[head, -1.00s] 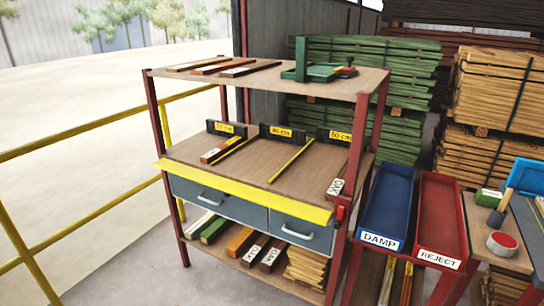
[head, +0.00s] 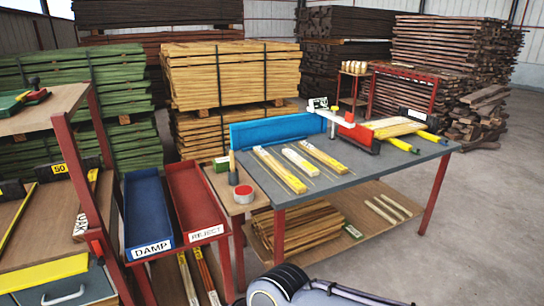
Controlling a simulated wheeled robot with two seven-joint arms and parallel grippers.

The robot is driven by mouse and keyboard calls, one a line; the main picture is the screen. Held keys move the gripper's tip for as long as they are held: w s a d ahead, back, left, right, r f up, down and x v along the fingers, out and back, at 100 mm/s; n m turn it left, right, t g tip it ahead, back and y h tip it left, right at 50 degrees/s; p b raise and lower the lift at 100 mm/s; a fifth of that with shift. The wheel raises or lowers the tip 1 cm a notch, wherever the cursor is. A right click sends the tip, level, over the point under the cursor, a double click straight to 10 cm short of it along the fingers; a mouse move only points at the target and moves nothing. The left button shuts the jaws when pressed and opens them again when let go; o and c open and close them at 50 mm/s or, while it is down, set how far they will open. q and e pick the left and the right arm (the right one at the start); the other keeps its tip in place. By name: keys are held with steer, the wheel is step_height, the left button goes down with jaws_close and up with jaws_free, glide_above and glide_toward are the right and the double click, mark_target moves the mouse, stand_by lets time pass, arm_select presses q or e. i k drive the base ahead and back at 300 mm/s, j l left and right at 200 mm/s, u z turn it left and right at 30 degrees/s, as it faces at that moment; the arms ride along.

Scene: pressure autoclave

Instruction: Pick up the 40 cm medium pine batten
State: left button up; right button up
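Three pale pine-coloured battens lie side by side on the grey workbench (head: 345,177): a left one (head: 279,170), a middle one (head: 300,163) and a right one (head: 323,156). The left one looks longest, but I cannot read a length or grade on any of them, so I cannot tell which is the 40 cm medium one. Neither gripper is in view. A rounded grey and black part of my own body shows at the bottom edge, below the bench.
The blue DAMP tray (head: 147,212) and red REJECT tray (head: 196,196) stand left of the bench. A blue upright panel (head: 275,131) edges the bench's back. A yellow-handled tool (head: 402,145) lies right. The floor (head: 475,235) at right is clear.

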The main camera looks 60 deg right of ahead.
mark_target(335, 165)
steer(key=z, duration=2.25)
steer(key=u, duration=0.9)
steer(key=i+l+u, duration=0.15)
steer(key=l+u, duration=0.25)
steer(key=i+l+u, duration=0.1)
steer(key=l+u, duration=1.15)
steer(key=l, duration=0.15)
